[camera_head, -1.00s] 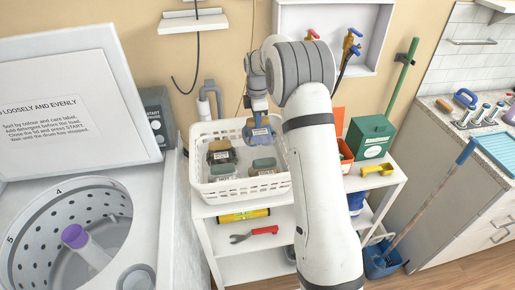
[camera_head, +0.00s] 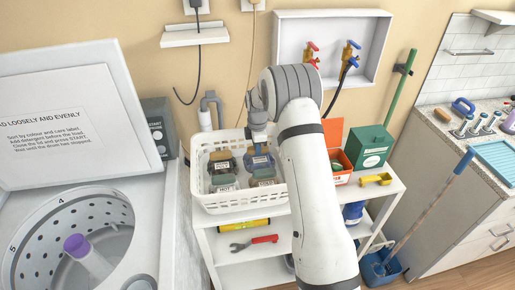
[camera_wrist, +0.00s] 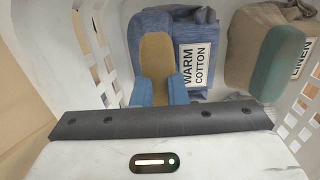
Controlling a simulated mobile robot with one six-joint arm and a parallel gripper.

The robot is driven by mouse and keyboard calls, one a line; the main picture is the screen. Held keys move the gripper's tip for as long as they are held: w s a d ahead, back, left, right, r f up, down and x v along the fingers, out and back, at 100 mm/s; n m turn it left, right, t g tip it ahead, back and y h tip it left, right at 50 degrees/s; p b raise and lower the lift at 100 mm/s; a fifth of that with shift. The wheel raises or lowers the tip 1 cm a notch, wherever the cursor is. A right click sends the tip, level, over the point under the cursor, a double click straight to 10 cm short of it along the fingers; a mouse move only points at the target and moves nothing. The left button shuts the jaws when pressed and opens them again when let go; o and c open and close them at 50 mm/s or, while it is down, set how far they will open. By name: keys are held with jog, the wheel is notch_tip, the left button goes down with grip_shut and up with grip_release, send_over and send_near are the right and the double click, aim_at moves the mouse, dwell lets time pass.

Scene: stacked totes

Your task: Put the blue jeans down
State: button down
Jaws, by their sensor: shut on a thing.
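The blue jeans (camera_head: 260,163) are a folded blue bundle with a white label reading WARM COTTON in the wrist view (camera_wrist: 202,40). They are inside the white laundry basket (camera_head: 240,204), at its back right. My gripper (camera_head: 259,147) is above them, pointing down. In the wrist view its two blue fingers (camera_wrist: 160,92) are shut on the tan band of the jeans, one on each side. Whether the jeans rest on the basket floor cannot be told.
A beige linen bundle with a green band (camera_wrist: 275,60) lies right of the jeans in the wrist view. Other folded bundles (camera_head: 223,163) fill the basket's left and front. An orange box (camera_head: 340,177) and green box (camera_head: 369,147) stand on the cart's right. An open washer (camera_head: 70,240) is left.

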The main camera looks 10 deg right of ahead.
jog(key=shift+f, duration=0.1)
jog(key=c, duration=1.9)
grip_release()
jog(key=shift+f, duration=0.1)
jog(key=o, duration=0.4)
jog(key=shift+o, duration=0.2)
